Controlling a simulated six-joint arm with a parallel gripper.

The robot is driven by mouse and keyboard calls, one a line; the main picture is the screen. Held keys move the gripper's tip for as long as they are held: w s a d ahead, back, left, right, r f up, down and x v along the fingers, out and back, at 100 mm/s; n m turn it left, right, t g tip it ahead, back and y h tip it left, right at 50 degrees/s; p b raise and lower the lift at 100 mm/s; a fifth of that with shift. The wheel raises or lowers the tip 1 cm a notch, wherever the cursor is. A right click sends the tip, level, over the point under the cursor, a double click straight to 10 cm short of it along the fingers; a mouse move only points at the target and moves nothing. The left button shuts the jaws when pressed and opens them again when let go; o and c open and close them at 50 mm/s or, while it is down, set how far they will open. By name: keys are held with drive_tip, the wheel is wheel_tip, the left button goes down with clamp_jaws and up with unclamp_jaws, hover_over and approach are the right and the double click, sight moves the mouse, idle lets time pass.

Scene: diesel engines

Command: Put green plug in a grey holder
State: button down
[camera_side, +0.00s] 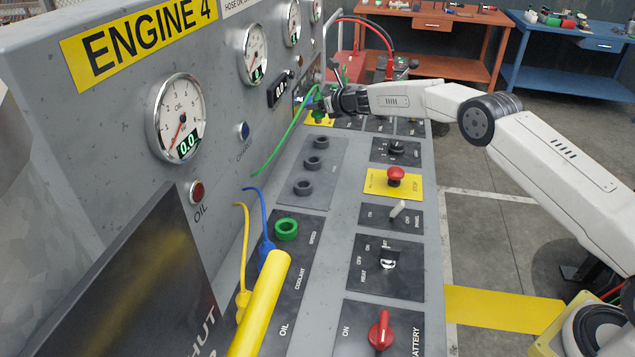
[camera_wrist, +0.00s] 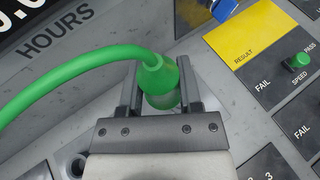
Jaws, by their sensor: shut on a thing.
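My gripper (camera_side: 322,102) is at the far end of the console, near the upright engine panel. In the wrist view, its two fingers (camera_wrist: 160,72) are closed around the green plug (camera_wrist: 158,78), whose green cable bends off to the left. In the side view the green cable (camera_side: 288,130) hangs from the gripper down to the panel, and the plug itself is mostly hidden. Several grey ring holders (camera_side: 303,187) stand in a row on a grey plate, nearer the side camera than my gripper. They look empty and are not clearly seen in the wrist view.
A red stop button (camera_side: 395,175), switches and a red battery knob (camera_side: 381,331) stick up on the right. Gauges line the upright panel.

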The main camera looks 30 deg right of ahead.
drive_tip(key=shift+w+d+r+m+h, duration=0.1)
drive_tip(key=shift+w+d+m+h, duration=0.2)
drive_tip(key=shift+d, duration=0.2)
drive_tip(key=shift+w+d+r+m+h, duration=0.1)
drive_tip(key=shift+w+d+m+h, duration=0.1)
drive_tip(key=shift+w+d, duration=0.25)
drive_tip(key=shift+s, duration=0.1)
drive_tip(key=shift+f, duration=0.2)
drive_tip(key=shift+f, duration=4.15)
drive_tip(key=shift+c, duration=1)
unclamp_jaws()
drive_tip(key=shift+f, duration=0.1)
drive_tip(key=shift+r, duration=0.25)
